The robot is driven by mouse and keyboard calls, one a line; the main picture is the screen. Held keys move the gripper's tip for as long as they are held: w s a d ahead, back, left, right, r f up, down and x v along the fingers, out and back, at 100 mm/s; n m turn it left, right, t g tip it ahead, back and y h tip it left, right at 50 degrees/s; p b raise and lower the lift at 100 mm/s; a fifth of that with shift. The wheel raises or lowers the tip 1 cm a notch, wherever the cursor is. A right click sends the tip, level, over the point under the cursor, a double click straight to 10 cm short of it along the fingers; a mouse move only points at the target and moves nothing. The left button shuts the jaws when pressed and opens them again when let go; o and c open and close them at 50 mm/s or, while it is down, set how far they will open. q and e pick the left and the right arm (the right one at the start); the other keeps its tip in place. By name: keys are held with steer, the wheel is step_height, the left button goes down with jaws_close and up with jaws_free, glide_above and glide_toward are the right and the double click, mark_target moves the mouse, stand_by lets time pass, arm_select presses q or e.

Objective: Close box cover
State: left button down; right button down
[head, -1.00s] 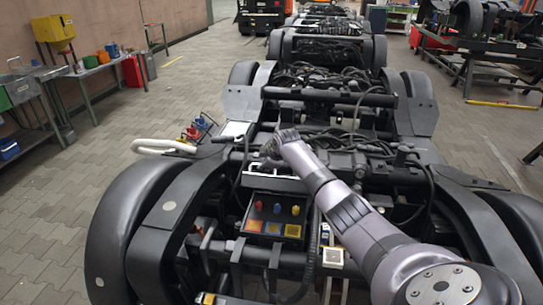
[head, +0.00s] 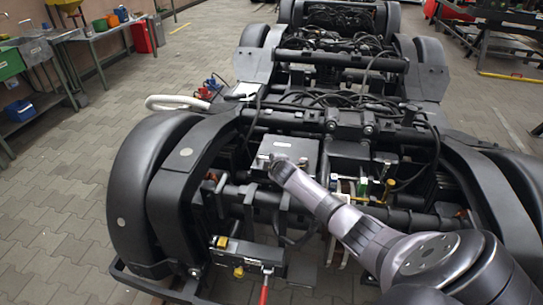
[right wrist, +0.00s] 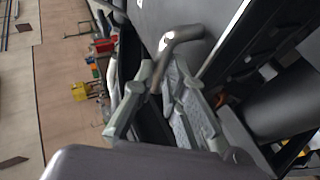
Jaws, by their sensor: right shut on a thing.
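The box cover (head: 290,145) is a flat dark-grey panel in the middle of the near bogie. It lies down over the box, and the coloured knobs inside are hidden. My right gripper (head: 272,163) is at the near left part of the cover, its jaws small and partly hidden by my arm. In the right wrist view the gripper (right wrist: 170,108) is shut on a bent metal handle (right wrist: 178,40), with the cover's grey surface (right wrist: 205,18) behind it. I cannot tell whether the cover is fully flush. My left gripper is not in view.
Black fenders (head: 138,190) flank the bogie. Cables and bars surround the box. A smaller box with a yellow button (head: 239,271) and a red-handled lever (head: 264,292) sits low in front. A workbench (head: 100,35) stands at the back left; the paved floor (head: 50,200) is clear.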

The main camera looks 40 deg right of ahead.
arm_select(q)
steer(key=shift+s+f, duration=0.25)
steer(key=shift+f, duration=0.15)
arm_select(e)
steer(key=shift+s+a+f, duration=0.2)
steer(key=shift+s+f, duration=0.05)
steer(key=shift+f, duration=0.35)
steer(key=shift+s+a+f, duration=0.15)
steer(key=shift+s+f, duration=0.05)
steer(key=shift+f, duration=0.35)
steer(key=c, duration=1.9)
jaws_free()
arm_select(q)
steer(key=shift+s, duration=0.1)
arm_select(e)
steer(key=r+v, duration=0.1)
steer(key=v, duration=1.1)
steer(key=shift+w, duration=0.2)
